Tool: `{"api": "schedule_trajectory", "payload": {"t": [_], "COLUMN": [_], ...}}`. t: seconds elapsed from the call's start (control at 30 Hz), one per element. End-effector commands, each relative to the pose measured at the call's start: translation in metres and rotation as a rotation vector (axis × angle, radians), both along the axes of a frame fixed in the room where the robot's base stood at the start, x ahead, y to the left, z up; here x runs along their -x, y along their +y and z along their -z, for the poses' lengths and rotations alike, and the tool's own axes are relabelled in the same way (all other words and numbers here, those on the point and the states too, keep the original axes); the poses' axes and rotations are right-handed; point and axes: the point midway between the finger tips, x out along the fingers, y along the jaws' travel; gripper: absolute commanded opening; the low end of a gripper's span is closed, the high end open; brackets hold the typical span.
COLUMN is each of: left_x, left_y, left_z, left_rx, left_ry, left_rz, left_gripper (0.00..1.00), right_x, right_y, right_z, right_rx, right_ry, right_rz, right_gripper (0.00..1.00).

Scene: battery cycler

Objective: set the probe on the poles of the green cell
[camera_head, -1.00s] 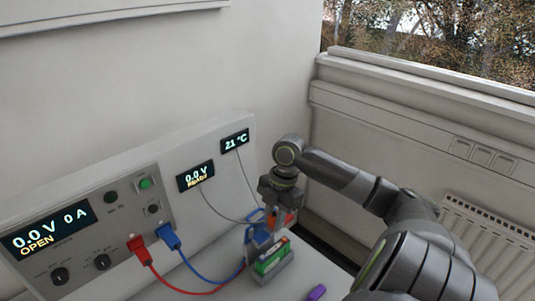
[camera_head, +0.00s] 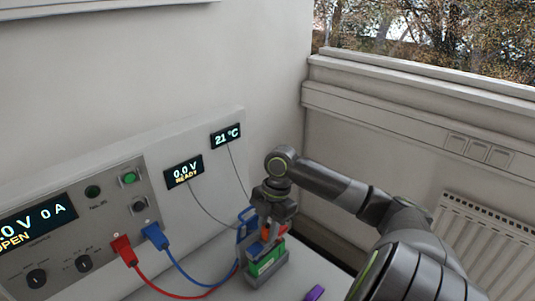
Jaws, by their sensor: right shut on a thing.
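The green cell (camera_head: 265,265) stands in a grey holder (camera_head: 268,280) on the bench, in the lower middle of the view. My right gripper (camera_head: 273,228) points down just above the cell and is shut on the probe, which is mostly hidden by the fingers. A thin grey lead from the meter marked READY (camera_head: 184,171) runs toward the gripper. Whether the probe touches the cell's poles cannot be told. A blue clip (camera_head: 244,225) and an orange-red part (camera_head: 267,232) show close beside the fingers. My left gripper is out of view.
The cycler panel (camera_head: 107,210) stands at left, its display reading 0 A. Red (camera_head: 170,294) and blue (camera_head: 190,278) cables run from it toward the cell. A purple object (camera_head: 315,293) lies at the bench's front right. A 21 °C display (camera_head: 226,136) is behind.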

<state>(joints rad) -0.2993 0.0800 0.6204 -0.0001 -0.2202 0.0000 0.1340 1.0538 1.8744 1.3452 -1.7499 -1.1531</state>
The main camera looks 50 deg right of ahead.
Motion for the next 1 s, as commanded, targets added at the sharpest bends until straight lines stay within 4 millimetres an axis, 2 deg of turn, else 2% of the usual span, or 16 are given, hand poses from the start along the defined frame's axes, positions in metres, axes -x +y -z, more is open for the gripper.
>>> {"api": "schedule_trajectory", "payload": {"t": [1.0], "left_x": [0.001], "left_y": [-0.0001], "left_z": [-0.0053], "left_rx": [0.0], "left_ry": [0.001], "left_rz": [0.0], "left_gripper": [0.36], "right_x": [-0.0004], "right_y": [-0.0001], "right_z": [-0.0006], "right_rx": [0.0], "right_ry": [0.0], "right_rz": [0.0], "right_gripper": [0.0]}}
